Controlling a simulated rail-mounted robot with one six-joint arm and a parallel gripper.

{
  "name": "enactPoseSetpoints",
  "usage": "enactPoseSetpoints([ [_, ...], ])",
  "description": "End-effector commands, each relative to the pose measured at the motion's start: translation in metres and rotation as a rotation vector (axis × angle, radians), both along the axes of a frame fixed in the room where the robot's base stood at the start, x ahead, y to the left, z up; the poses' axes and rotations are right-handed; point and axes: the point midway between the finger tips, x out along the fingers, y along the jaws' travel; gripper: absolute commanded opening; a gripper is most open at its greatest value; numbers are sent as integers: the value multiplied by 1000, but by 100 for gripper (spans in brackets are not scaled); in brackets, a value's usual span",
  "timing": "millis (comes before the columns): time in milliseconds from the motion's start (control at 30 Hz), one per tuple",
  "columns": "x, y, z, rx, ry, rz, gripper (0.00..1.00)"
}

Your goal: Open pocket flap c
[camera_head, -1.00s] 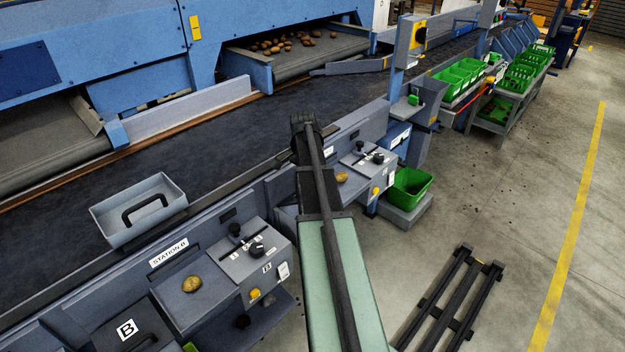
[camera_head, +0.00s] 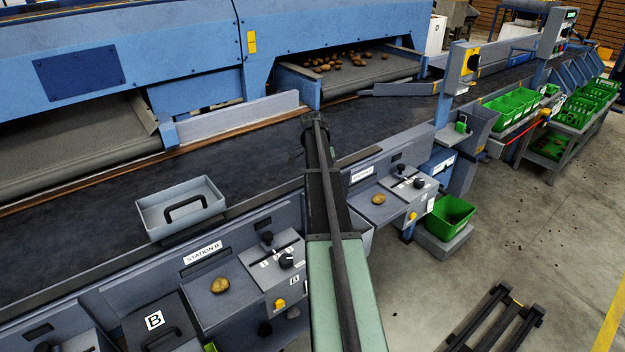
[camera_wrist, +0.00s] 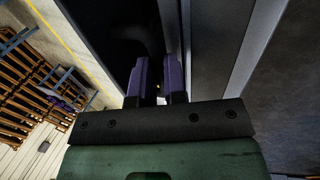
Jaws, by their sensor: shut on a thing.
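My gripper (camera_wrist: 158,75) shows in the wrist view as two purple fingers, close together. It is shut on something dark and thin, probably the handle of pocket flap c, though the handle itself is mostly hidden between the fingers. A dark panel (camera_wrist: 95,35), probably flap c, lies beside the fingers at upper left. How far it is open I cannot tell. In the head view my arm covers the place of flap c, and my gripper is hidden behind the arm. The closed dark flap marked B (camera_head: 152,320) shows at lower left.
A grey tray (camera_head: 150,222) with a black handle stands at the belt's edge. Station B's control box (camera_head: 262,262) and another control box (camera_head: 408,190) flank my arm, each near a potato. A green crate (camera_head: 450,215) stands at right. The floor (camera_head: 530,225) is mostly open.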

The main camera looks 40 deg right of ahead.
Motion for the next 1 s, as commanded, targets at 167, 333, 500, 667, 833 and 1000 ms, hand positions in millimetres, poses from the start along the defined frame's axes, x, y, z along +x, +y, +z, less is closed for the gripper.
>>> enactPoseSetpoints([
  [167,-3,-5,-2,7,17,-8,0],
  [333,-4,-5,-1,7,19,-9,0],
  [500,-4,-5,-1,7,18,-9,14],
  [667,-4,-5,-1,5,19,-11,38],
  [833,-4,-6,0,4,19,-11,38],
  [1000,-2,0,1,2,6,-3,38],
])
